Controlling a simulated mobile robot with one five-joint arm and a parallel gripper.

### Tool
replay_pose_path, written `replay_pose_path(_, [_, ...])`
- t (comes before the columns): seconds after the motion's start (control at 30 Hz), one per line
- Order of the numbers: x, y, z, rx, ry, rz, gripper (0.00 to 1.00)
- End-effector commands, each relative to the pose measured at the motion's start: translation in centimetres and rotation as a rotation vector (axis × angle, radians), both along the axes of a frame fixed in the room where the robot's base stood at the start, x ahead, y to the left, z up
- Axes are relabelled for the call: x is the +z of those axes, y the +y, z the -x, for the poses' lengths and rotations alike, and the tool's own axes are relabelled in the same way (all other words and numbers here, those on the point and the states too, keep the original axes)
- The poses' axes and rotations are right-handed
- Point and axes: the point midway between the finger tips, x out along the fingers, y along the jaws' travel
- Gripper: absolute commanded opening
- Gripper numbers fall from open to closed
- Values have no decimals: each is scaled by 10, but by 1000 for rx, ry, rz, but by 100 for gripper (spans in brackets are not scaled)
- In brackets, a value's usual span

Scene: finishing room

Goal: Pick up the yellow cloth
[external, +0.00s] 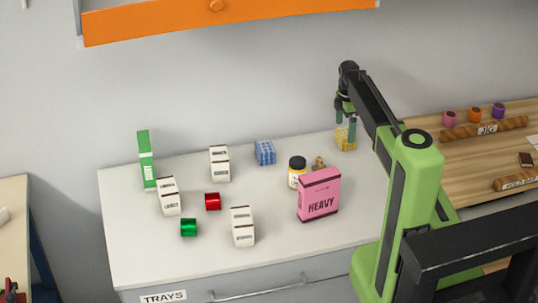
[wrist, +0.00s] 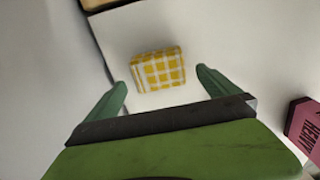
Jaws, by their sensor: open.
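The yellow cloth (external: 346,141) is a small folded block with a yellow and white check. It lies on the white table at the back right in the external view. In the wrist view the yellow cloth (wrist: 158,69) lies ahead of and between my fingertips, with space on both sides. My gripper (external: 346,122) points down just above the cloth in the external view and partly overlaps it. In the wrist view my gripper (wrist: 160,85) is open with nothing between its green fingers. I cannot tell whether a finger touches the cloth.
A pink HEAVY box (external: 319,195), a bottle (external: 297,172) and a blue checked cloth (external: 265,152) stand to the left on the white table (external: 270,262). White blocks and red and green cylinders lie further left. A wooden bench (external: 470,160) adjoins at right. The wall is close behind.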

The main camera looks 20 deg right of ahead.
Motion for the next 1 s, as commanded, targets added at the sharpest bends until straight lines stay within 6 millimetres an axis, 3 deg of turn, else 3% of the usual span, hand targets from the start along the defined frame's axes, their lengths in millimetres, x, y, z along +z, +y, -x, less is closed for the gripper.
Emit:
replay_pose_path(0.33, [-50,-5,-2,0,0,0,100])
replay_pose_path(0.63, [-50,-5,-2,0,0,0,99])
replay_pose_path(1.0, [-50,-5,-2,0,0,0,50])
